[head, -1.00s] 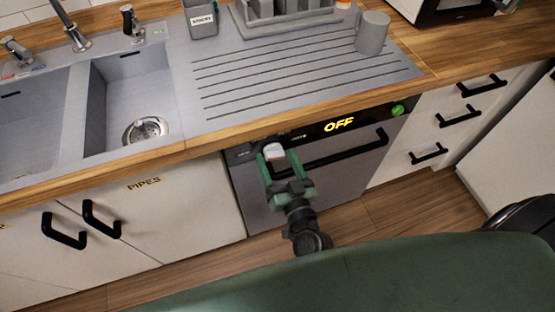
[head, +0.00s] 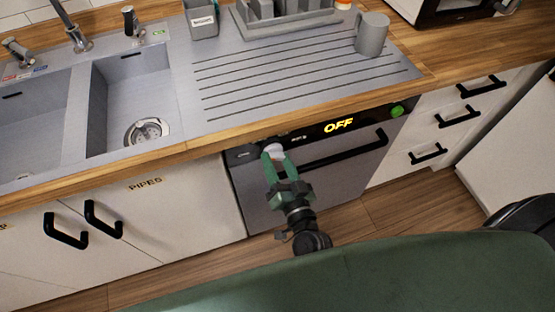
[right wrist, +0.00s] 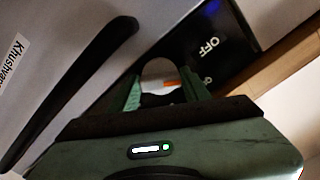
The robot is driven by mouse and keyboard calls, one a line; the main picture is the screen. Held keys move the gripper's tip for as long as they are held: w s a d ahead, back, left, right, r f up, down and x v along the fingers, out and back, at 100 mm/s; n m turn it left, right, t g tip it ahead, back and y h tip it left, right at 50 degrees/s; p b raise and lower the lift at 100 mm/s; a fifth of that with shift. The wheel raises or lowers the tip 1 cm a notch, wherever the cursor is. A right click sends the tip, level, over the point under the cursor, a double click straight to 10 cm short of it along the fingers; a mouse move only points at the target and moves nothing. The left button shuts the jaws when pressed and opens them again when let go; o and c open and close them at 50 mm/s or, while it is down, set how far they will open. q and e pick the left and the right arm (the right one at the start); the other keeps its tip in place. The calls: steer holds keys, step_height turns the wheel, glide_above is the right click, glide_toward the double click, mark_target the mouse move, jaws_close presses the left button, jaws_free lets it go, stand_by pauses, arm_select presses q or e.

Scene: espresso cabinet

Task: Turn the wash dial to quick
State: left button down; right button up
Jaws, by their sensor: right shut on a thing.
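The dishwasher (head: 345,165) has a black control panel with a lit yellow "OFF" display (head: 338,125) and a green round button (head: 397,111) at its right end. The pale round wash dial (head: 273,149) sits at the left part of the panel. My right gripper (head: 274,158) is at the dial, its green fingers shut on its two sides. In the right wrist view the dial (right wrist: 158,69) shows between the fingertips (right wrist: 162,88), with an orange mark at its edge. The printed settings around the dial are mostly hidden or too small to read. My left gripper is not in view.
The dishwasher's black bar handle (head: 345,150) runs just right of my right gripper. The wooden counter edge (head: 230,138) overhangs above the panel. A PIPES cabinet (head: 160,215) is at left, white drawers (head: 440,130) at right.

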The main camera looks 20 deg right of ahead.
steer(key=m, duration=0.6)
steer(key=shift+m, duration=0.3)
stand_by(0.4)
steer(key=o, duration=1.4)
steer(key=shift+c, duration=0.2)
steer(key=s+b, duration=0.1)
steer(key=s, duration=0.7)
steer(key=shift+d, duration=0.1)
